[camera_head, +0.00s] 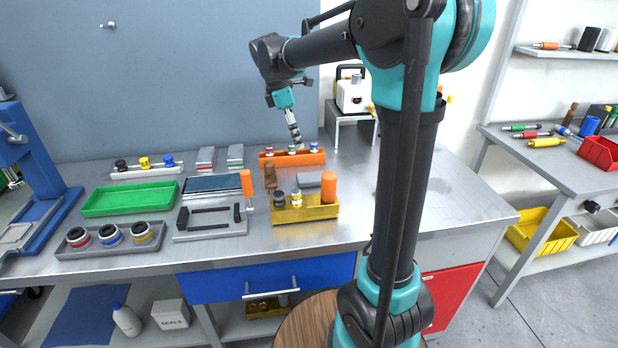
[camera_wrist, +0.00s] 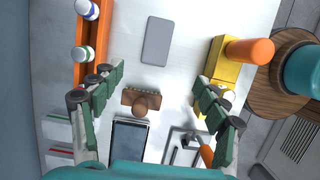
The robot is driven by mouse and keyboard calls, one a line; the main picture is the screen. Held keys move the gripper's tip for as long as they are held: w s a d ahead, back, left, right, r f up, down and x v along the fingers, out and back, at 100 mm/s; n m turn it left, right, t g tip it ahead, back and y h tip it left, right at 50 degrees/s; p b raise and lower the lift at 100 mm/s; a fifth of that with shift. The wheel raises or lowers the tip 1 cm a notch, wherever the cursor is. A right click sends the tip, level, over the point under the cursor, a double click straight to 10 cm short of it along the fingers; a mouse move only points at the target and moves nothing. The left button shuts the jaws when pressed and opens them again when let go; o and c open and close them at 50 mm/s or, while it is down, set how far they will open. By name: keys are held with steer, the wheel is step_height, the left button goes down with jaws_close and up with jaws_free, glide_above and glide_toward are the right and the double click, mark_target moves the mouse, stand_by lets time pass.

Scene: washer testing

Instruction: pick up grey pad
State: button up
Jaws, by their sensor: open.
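The grey pad (camera_wrist: 158,41) is a flat rounded rectangle lying on the metal bench, between the orange rack (camera_wrist: 95,45) and the yellow bin (camera_wrist: 218,65) in the wrist view. In the head view the grey pad (camera_head: 308,179) lies just behind the yellow bin (camera_head: 290,214), which hides its near edge. My gripper (camera_wrist: 158,76) is open and empty, its fingers spread wide. In the wrist view the pad lies beyond the fingertips, toward the top. In the head view my gripper (camera_head: 298,146) is over the orange rack (camera_head: 316,159).
A wooden-handled brush (camera_wrist: 140,101) stands between my fingers in the wrist view. A dark blue panel (camera_wrist: 129,139) lies below it. An orange cylinder (camera_wrist: 249,51) rises from the yellow bin. The bench right of the pad (camera_head: 358,200) is clear.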

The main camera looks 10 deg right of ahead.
glide_above(311, 176)
steer(key=a, duration=0.2)
steer(key=f, duration=1)
steer(key=shift+s+d+f, duration=0.1)
steer(key=shift+s+d, duration=0.05)
steer(key=shift+s, duration=0.05)
steer(key=x, duration=0.4)
steer(key=shift+w+d, duration=0.15)
steer(key=shift+w, duration=0.2)
steer(key=shift+d+f, duration=0.15)
steer(key=shift+f, duration=0.4)
steer(key=shift+c, duration=0.5)
steer(key=c, duration=0.9)
